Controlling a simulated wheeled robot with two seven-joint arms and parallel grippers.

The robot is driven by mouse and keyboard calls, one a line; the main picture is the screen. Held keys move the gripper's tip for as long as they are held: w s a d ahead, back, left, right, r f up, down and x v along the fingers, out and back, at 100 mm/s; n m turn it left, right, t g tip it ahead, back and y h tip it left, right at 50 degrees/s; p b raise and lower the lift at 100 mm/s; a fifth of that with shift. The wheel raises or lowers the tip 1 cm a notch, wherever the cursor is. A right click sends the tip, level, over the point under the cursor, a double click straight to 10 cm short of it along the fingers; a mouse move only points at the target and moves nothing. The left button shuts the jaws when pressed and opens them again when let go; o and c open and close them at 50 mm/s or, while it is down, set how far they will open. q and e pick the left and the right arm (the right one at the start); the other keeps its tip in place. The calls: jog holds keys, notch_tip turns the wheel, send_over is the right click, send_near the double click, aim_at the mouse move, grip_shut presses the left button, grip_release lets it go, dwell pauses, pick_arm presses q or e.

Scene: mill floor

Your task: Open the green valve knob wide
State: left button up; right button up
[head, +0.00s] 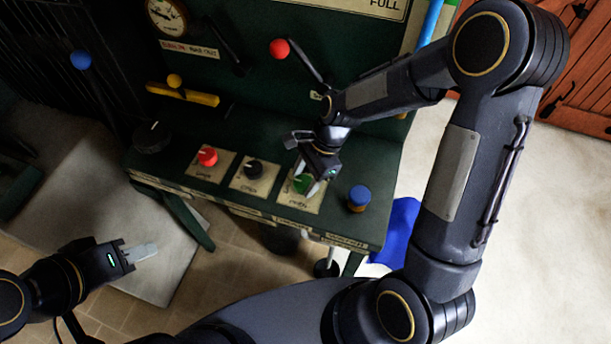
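The green valve knob (301,184) sits on a pale square plate on the sloped front of the dark green console, between the black knob and the blue knob. My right gripper (307,184) is over it from above, its fingertips beside the knob. The gripper and fingers hide part of the knob, and I cannot tell whether they grip it. My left gripper (145,252) is low at the left, away from the console, with pale fingers close together and nothing visible between them.
A red knob (207,156), a black knob (254,167) and a blue knob (359,197) share the console front (230,203). Levers with red (279,49), yellow (174,80) and blue (81,60) balls rise behind. A gauge (166,17) is at top left. Open floor lies at right.

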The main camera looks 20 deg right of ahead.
jog(key=c, duration=0.6)
jog(key=shift+n, duration=0.4)
jog(key=n+g+p, duration=0.1)
jog(key=n, duration=0.2)
jog(key=shift+w+r+h, duration=0.1)
jog(key=shift+w+h, duration=0.05)
jog(key=shift+h, duration=0.15)
jog(key=n, duration=0.1)
jog(key=n+g+h, duration=0.1)
jog(key=n, duration=0.1)
jog(key=shift+a+n+g+p, duration=0.15)
jog(key=shift+n+g+p, duration=0.15)
jog(key=shift+p, duration=0.05)
jog(key=n, duration=0.2)
jog(key=n+g+h, duration=0.1)
jog(key=n, duration=0.2)
jog(key=shift+w+a+n+h, duration=0.1)
jog(key=shift+a+n+h, duration=0.05)
jog(key=shift+n+h, duration=0.15)
jog(key=n+h, duration=0.2)
jog(key=n, duration=0.2)
jog(key=shift+a+n, duration=0.1)
jog(key=shift+n, duration=0.3)
jog(key=o, duration=1)
